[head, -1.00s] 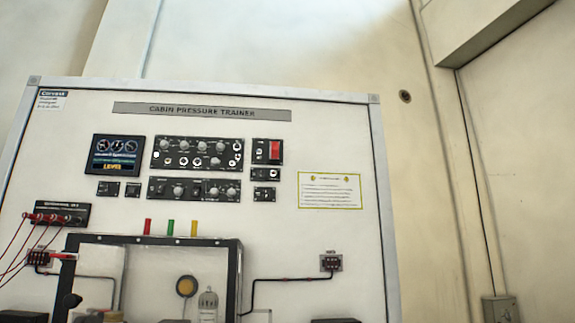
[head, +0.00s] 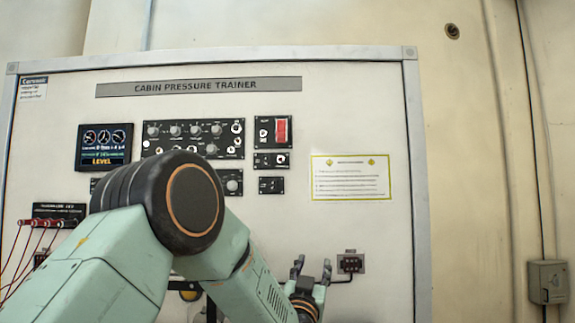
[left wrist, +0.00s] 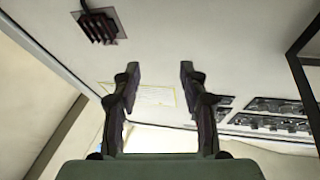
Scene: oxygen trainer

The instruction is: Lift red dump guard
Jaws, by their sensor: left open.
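The red dump guard (head: 281,130) is a bright red upright cover on a small black panel (head: 264,131), right of the upper knob panel on the white trainer board. It appears closed flat over its switch. My left gripper (head: 312,268) is low in the head view, below and a little right of the guard and well apart from it. Its fingers are open and empty, pointing up. In the left wrist view the two open fingers (left wrist: 160,80) have nothing between them. I cannot make out the guard there. My right gripper is not in view.
A display (head: 104,148) and knob panels (head: 193,137) sit left of the guard, partly behind my left arm. A yellow-edged placard (head: 350,177) is at right. A small black connector (head: 350,263) is close beside my left gripper. Red leads (head: 22,250) hang at far left.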

